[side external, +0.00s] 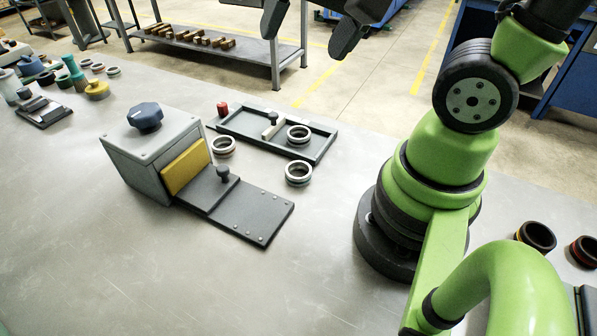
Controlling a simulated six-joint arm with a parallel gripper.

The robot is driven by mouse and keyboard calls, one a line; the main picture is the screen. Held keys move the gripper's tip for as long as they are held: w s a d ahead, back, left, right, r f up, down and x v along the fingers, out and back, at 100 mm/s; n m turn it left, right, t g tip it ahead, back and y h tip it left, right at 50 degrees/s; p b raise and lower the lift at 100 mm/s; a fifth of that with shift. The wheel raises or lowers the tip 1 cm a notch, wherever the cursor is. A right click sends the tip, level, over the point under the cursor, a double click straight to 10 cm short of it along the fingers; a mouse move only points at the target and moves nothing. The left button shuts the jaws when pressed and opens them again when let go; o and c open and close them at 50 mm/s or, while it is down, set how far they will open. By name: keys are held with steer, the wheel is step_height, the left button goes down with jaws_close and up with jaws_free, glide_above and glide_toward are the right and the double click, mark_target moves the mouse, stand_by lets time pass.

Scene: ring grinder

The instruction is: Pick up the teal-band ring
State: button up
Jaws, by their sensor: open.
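My gripper (310,32) is at the top edge, its two dark fingers spread apart with nothing visible between them. It appears high above the bench, beyond the tray in the picture. Three pale metal rings with dark bands are near the middle: one in the black tray (298,134), one left of it (223,146), and one in front of the tray (298,173). I cannot make out a teal band on any of them. Two dark rings stand at the right edge, one with an orange band (536,236) and one with a red band (584,252).
Small rings and coloured parts (97,89) crowd the far left. The front bench (150,270) is clear.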

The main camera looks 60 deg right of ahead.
steer(key=w+d+f+m+g, duration=0.3)
steer(key=w+f+m, duration=0.1)
steer(key=f+m, duration=0.35)
steer(key=m+g+h, duration=0.1)
steer(key=m+g, duration=0.1)
steer(key=m, duration=0.3)
glide_above(298, 168)
steer(key=s+a, duration=0.1)
steer(key=a, duration=0.1)
step_height(298, 168, down, 10)
steer(key=shift+d+f, duration=0.1)
steer(key=shift+f, duration=4.75)
steer(key=c, duration=1.1)
